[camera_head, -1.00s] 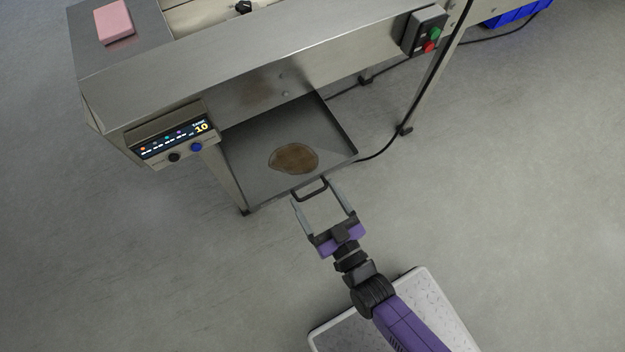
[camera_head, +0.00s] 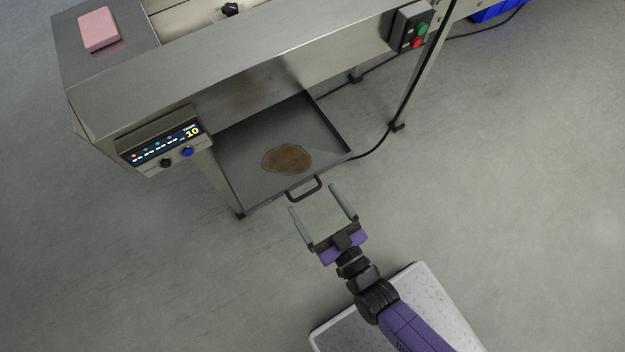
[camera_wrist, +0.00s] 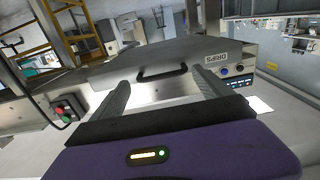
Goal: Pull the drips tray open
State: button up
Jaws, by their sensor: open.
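The drips tray (camera_head: 250,183) is a grey metal tray low under the machine, extending out past its front, with a brown puddle (camera_head: 287,160) in it. Its black handle (camera_head: 304,190) is on the front edge. In the wrist view the tray front (camera_wrist: 150,70) shows a DRIPS label, and the handle (camera_wrist: 162,74) appears beyond and between my fingers. My gripper (camera_head: 323,199) is open and empty, just in front of the handle and apart from it.
The steel machine (camera_head: 230,75) stands over the tray on legs. A display panel (camera_head: 165,145) with knobs hangs at its front left, and a red-green button box (camera_head: 411,28) at the right. A pink block (camera_head: 99,29) lies on top. The floor around my gripper is clear.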

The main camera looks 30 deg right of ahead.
jog(key=s, duration=0.5)
jog(key=shift+s, duration=0.35)
